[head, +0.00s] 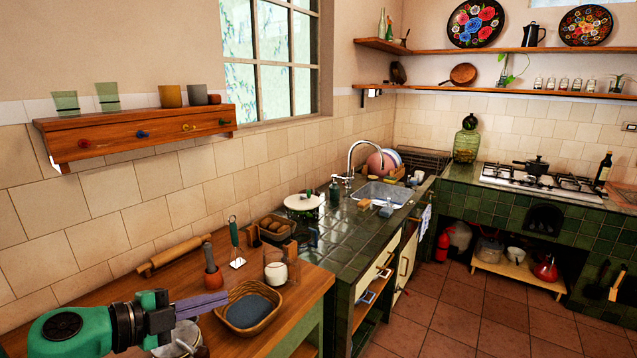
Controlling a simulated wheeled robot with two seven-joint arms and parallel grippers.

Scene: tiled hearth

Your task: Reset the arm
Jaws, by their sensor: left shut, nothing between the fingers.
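My left arm comes in from the lower left of the head view, over the wooden counter (110,303). My left gripper (222,302) points right, with its fingers together and nothing between them. Its tip is at the left edge of a wicker basket with a dark cloth or filling (250,308); whether they touch I cannot tell. A metal pot or tin (180,342) shows partly below the gripper and is partly hidden by it. My right gripper is not in view.
The green tiled counter (340,240) has a sink (385,194). The tiled floor (480,315) is open at right.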

